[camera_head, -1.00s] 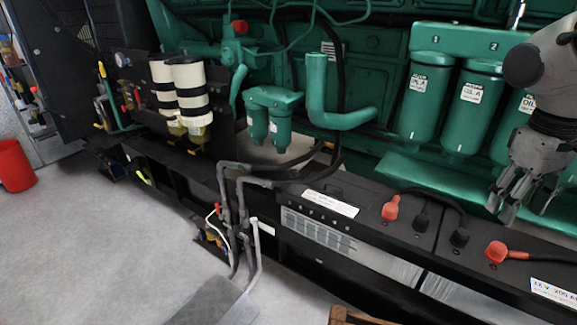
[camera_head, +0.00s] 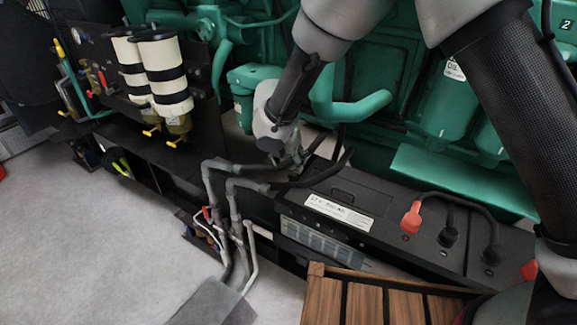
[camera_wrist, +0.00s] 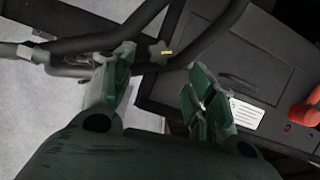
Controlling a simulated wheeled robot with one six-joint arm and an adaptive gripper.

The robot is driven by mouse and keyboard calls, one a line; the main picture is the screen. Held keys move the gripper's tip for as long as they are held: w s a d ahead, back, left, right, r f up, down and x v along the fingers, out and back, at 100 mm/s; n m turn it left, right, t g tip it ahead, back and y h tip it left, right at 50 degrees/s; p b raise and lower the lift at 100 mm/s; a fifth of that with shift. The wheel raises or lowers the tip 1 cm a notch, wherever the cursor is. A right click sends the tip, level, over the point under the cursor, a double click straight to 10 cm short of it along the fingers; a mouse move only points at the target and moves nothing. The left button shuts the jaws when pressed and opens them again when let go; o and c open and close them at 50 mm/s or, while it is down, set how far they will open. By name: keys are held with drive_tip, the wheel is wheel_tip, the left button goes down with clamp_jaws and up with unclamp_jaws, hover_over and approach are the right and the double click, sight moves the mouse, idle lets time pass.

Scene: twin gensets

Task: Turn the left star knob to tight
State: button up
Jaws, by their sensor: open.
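A small dark star-shaped knob (camera_wrist: 157,52) with a yellow mark shows in the wrist view, close to the black hoses beside the battery box. Only this one star knob is clear, and I cannot tell from its look how tight it is. My gripper (camera_wrist: 162,68) is open, with one finger to each side of the knob in the picture and nothing held. I cannot tell how far the fingertips are from it.
Black hoses (camera_head: 265,186) and grey pipes pass close under my gripper. The battery box (camera_head: 345,195) has red terminal caps (camera_head: 411,217) to the right. Cream filters (camera_head: 163,75) stand left, green engine parts behind. A wooden slatted top (camera_head: 360,300) is in front; the floor at left is clear.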

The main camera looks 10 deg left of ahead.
sight(293, 173)
drive_tip(key=shift+n, duration=0.4)
drive_tip(key=x, duration=0.7)
drive_tip(key=shift+f, duration=0.4)
drive_tip(key=c, duration=1)
